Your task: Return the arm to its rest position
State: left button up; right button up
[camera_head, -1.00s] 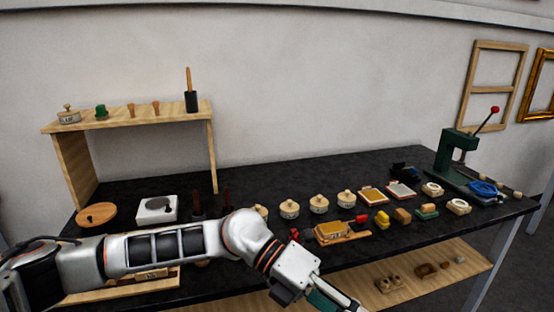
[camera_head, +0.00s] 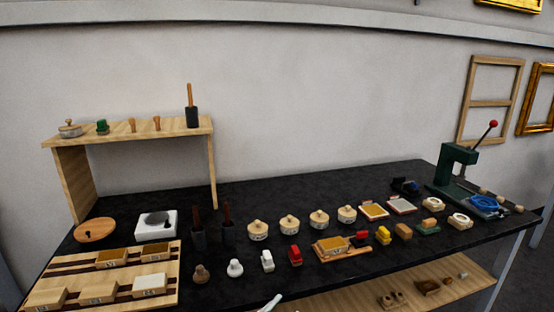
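The arm that lay across the front of the black table (camera_head: 330,190) is almost wholly out of view. Only a small pale, greenish sliver (camera_head: 270,303) shows at the bottom edge, below the table's front edge. It looks like the tip of my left gripper, and whether that is open or shut does not show. My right gripper is not in view.
A wooden rack (camera_head: 165,282) with several blocks is at front left. Lidded pots (camera_head: 289,224), stamps (camera_head: 295,255) and small blocks (camera_head: 403,231) stand in rows. A wooden shelf (camera_head: 135,125) stands at back left, a green press (camera_head: 455,165) at right. The back middle is clear.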

pick_arm(q)
jog(key=s+a+f+n+g+y, duration=0.1)
jog(key=s+a+f+n+y, duration=0.2)
jog(key=s+a+f, duration=0.2)
jog(key=s+a+f+n+g+y, duration=0.2)
jog(key=s+a+f, duration=0.3)
jog(key=a+f, duration=0.4)
jog(key=s+a+f+n+g+y, duration=0.2)
jog(key=s+a+f, duration=0.4)
jog(key=f, duration=0.6)
jog(key=a+n+y, duration=0.1)
jog(key=y, duration=0.1)
jog(key=shift+f+n+y, duration=0.3)
jog(key=shift+n, duration=0.1)
